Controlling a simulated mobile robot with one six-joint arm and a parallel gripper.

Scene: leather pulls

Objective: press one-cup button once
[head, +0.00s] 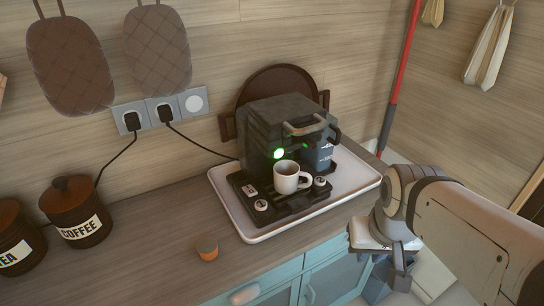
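A dark coffee machine (283,112) stands on a white tray (226,200) on the counter. A green light (278,154) glows on its front. A pale mug (287,180) stands on the machine's dark base, under the spout area. Small white-marked buttons sit on the base: a squarish one (250,186) and a round one (261,205) left of the mug, and a round one (320,182) right of it. Their symbols are too small to read for sure. My gripper (400,274) hangs right of the tray, beyond the counter's front edge, apart from the machine; its finger gap is unclear.
A small orange-brown cup-shaped item (207,246) sits on the counter left of the tray. Coffee (77,212) and tea (16,240) canisters stand at the left. A cord runs from the wall sockets (161,110) towards the machine. Blue cabinets (330,280) are below the counter.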

